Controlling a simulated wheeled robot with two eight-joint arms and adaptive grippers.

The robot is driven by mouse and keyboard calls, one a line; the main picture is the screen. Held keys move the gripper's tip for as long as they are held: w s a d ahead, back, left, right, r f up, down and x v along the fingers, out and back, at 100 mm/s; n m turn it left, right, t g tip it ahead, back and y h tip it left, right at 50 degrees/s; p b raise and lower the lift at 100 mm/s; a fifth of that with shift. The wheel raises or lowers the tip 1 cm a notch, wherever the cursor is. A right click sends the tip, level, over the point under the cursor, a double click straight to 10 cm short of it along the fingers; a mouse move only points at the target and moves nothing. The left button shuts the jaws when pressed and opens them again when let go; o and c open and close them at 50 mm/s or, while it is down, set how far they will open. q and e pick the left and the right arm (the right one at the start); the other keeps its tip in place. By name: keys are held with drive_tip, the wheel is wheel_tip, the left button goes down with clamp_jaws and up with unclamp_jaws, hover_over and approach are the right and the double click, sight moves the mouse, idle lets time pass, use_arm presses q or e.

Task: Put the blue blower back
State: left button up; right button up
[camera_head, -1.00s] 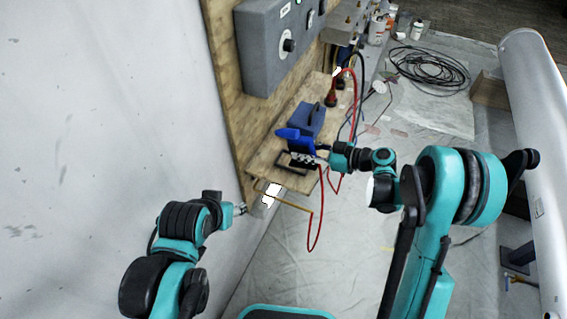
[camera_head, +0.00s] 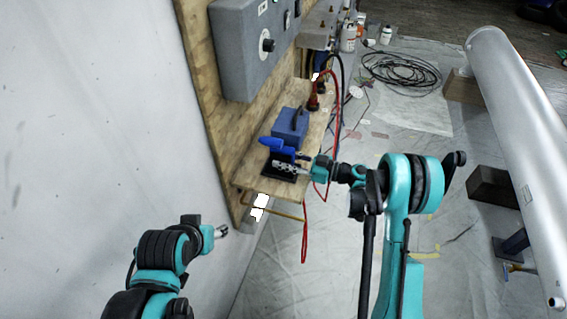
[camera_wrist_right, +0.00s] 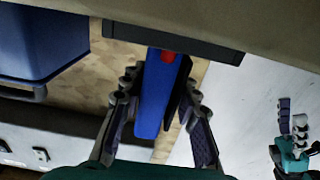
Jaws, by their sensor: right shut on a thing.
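The blue blower (camera_head: 275,144) is at the near end of the wooden shelf, over a black holder (camera_head: 270,172). My right gripper (camera_head: 287,165) is shut on the blower from the right. In the right wrist view the blower's blue body (camera_wrist_right: 154,95) lies between the two fingers (camera_wrist_right: 158,105), with a red spot at its top. A dark bar (camera_wrist_right: 200,42) crosses just above it there. Whether the blower touches the holder is unclear. My left gripper (camera_head: 221,231) is low beside the white wall, apart from the shelf; its fingers are too small to judge.
A blue box (camera_head: 296,121) stands on the wooden shelf (camera_head: 265,187) just behind the blower. A red hose (camera_head: 305,235) hangs off the shelf's edge. A grey panel (camera_head: 243,65) is on the backboard. A large grey cylinder (camera_head: 510,130) lies at right.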

drive_tip(key=shift+f, duration=0.1)
drive_tip(key=o, duration=0.7)
